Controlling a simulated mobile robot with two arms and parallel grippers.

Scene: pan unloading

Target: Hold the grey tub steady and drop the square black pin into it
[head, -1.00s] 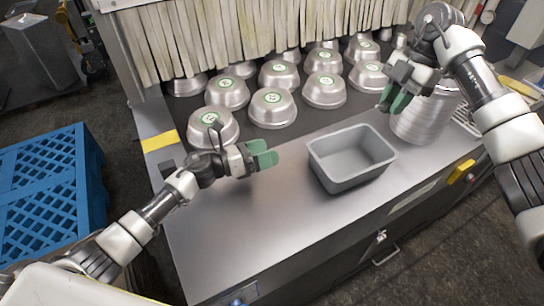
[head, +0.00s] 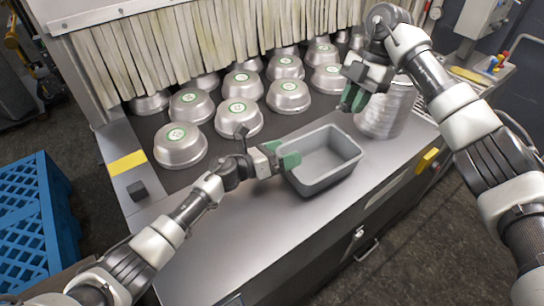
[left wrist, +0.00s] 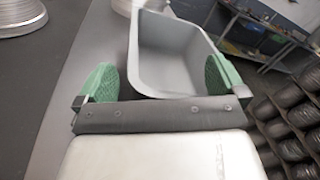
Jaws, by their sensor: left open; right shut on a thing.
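The grey tub (head: 340,172) stands upright and empty on the steel counter; it also shows in the left wrist view (left wrist: 172,50). My left gripper (head: 281,154) is open at the tub's left end. In the left wrist view, its green fingers (left wrist: 163,80) are spread, with the tub's near end between them and the right finger overlapping the rim. I cannot tell whether they touch it. My right gripper (head: 355,97) is shut, above the counter beyond the tub. The square black pin in it is mostly hidden by the fingers and hard to make out.
Several upturned round metal pans (head: 239,119) with green labels stand on the dark belt behind. A stack of metal pans (head: 386,115) is just right of the tub. A small dark block (head: 137,190) lies near the yellow strip (head: 127,163).

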